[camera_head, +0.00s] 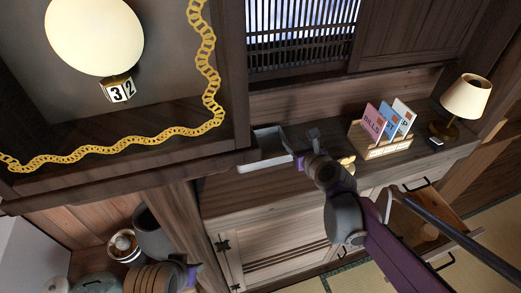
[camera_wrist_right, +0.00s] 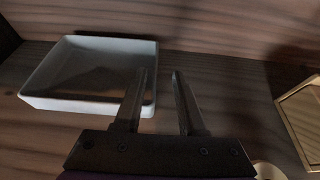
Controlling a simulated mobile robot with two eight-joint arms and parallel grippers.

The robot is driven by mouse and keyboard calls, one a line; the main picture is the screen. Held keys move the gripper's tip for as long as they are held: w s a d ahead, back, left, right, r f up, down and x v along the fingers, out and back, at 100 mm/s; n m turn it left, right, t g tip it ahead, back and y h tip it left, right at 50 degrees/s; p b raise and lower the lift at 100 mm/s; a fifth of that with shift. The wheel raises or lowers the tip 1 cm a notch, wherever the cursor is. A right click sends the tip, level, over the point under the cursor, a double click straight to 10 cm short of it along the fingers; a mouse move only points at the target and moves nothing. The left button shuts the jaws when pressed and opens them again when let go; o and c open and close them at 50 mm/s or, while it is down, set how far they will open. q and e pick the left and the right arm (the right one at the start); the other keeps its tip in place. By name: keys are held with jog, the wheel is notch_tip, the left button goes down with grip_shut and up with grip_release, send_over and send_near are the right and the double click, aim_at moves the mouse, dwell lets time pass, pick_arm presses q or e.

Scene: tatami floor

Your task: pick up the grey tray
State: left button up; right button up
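The grey tray (camera_head: 262,163) is a shallow, square, light-grey tray on the wooden cabinet top, partly cut off by the dark beam in the head view. In the right wrist view the tray (camera_wrist_right: 70,104) lies at the upper left and looks empty. My right gripper (camera_head: 291,143) is at the tray's right side. In the wrist view its fingers (camera_wrist_right: 161,74) are apart, with the left finger over the tray's right wall and the right finger outside it. Contact cannot be told.
A letter holder (camera_head: 388,147) with cards and a lamp (camera_head: 466,97) stand right of the tray on the cabinet top (camera_head: 255,185). A gold chain (camera_head: 205,70) and a round lamp (camera_head: 95,35) sit in the upper-left shelf. An open drawer (camera_head: 428,222) juts out at lower right.

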jog(key=x, duration=0.5)
jog(key=shift+s+a+f, duration=0.1)
jog(key=shift+a, duration=0.15)
jog(key=shift+c, duration=0.2)
grip_shut()
dwell(1.0)
